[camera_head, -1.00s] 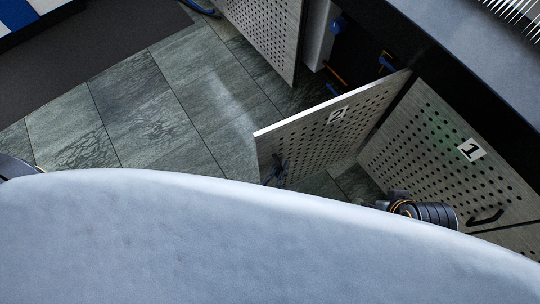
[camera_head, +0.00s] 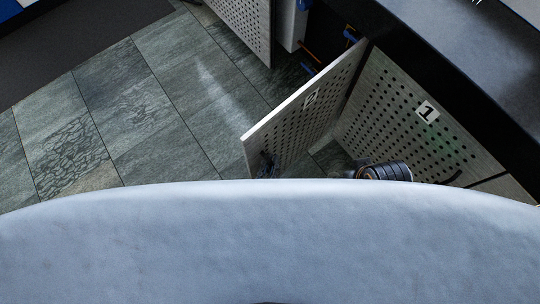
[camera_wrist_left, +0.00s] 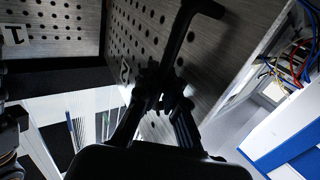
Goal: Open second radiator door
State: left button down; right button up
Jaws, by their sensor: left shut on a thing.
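The second radiator door (camera_head: 315,105) is a perforated grey panel with a number 2 label. It stands swung out from the cabinet, ajar, in the head view. In the left wrist view the door's face (camera_wrist_left: 215,65) fills the upper middle. My left gripper's fingers (camera_wrist_left: 160,95) are shut on its black bar handle (camera_wrist_left: 188,35). The exact contact is dark and partly hidden.
Door 1 (camera_head: 405,115), also perforated, stands just right of the second door. Another perforated door (camera_head: 245,25) stands open at the upper left. Blue and orange fittings (camera_head: 325,45) show inside the cabinet. The tiled floor (camera_head: 130,110) to the left is clear.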

pick_arm(q)
jog(key=c, duration=1.7)
grip_release()
jog(key=shift+s+a+f, duration=0.2)
jog(key=shift+s+a, duration=0.05)
jog(key=shift+r, duration=0.1)
jog(key=v, duration=1.2)
